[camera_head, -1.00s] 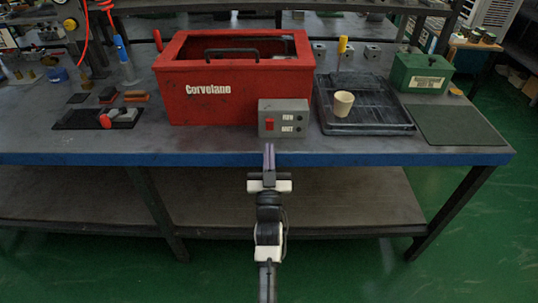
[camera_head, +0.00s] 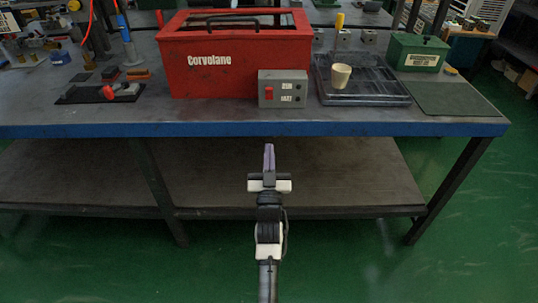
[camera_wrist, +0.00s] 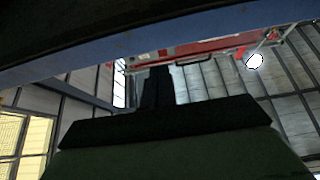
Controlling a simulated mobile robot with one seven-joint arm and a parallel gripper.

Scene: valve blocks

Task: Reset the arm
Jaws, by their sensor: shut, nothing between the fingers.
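My gripper (camera_head: 269,160) is in front of the bench, in the middle of the head view, with its purple-grey fingers pointing up and away from me. The fingers are together with nothing between them. They show just below the blue front edge (camera_head: 235,129) of the bench in the picture, and I see no contact with it. In the wrist view my gripper (camera_wrist: 157,85) shows as dark shapes, with the bench edge (camera_wrist: 180,32) crossing above it.
On the bench stand a red Corvolane box (camera_head: 225,75), a grey switch box (camera_head: 283,88), a dark tray (camera_head: 385,90) with a cream cup (camera_head: 341,76), and a green box (camera_head: 418,52). A lower shelf (camera_head: 330,165) is bare. Green floor (camera_head: 440,260) is open in front.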

